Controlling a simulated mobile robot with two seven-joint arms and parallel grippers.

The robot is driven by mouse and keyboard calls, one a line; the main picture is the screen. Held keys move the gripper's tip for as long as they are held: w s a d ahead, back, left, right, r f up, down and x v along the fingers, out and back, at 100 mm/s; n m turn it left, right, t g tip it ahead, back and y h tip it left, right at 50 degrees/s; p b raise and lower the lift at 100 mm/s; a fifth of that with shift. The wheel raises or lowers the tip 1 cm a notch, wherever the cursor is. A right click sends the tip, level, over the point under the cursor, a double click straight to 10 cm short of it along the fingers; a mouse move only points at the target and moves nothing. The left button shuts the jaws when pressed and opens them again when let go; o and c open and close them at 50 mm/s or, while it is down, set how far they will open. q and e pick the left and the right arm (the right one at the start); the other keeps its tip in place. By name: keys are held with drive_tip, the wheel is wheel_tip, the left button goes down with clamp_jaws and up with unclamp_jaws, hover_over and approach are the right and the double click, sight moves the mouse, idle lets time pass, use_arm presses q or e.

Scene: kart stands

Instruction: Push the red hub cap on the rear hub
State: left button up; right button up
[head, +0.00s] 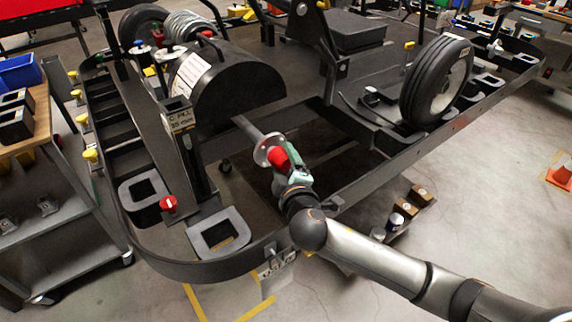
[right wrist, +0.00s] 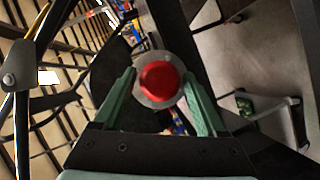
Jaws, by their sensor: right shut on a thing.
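The red hub cap (head: 278,157) is between the fingertips of my right gripper (head: 286,163), which is shut on it. In the right wrist view the round cap (right wrist: 159,80) sits between the two green fingers and covers the middle of the grey rear hub disc (right wrist: 144,94). In the head view the hub disc (head: 263,149) is at the end of the axle, just behind the cap. The cap lines up with the hub, but I cannot tell whether it touches. My left gripper is not in view.
The black kart frame (head: 376,172) surrounds the hub, with a side rail below my right arm. A mounted tyre (head: 428,84) stands to the right. A red knob (head: 168,203) is at the left. A grey cart (head: 62,232) stands at the far left.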

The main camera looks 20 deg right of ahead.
drive_tip(key=shift+w+a, duration=0.3)
drive_tip(key=shift+w, duration=0.4)
drive_tip(key=o, duration=1.2)
drive_tip(key=shift+o, duration=1.4)
drive_tip(key=shift+s, duration=0.1)
drive_tip(key=v, duration=1.2)
drive_tip(key=shift+s, duration=0.2)
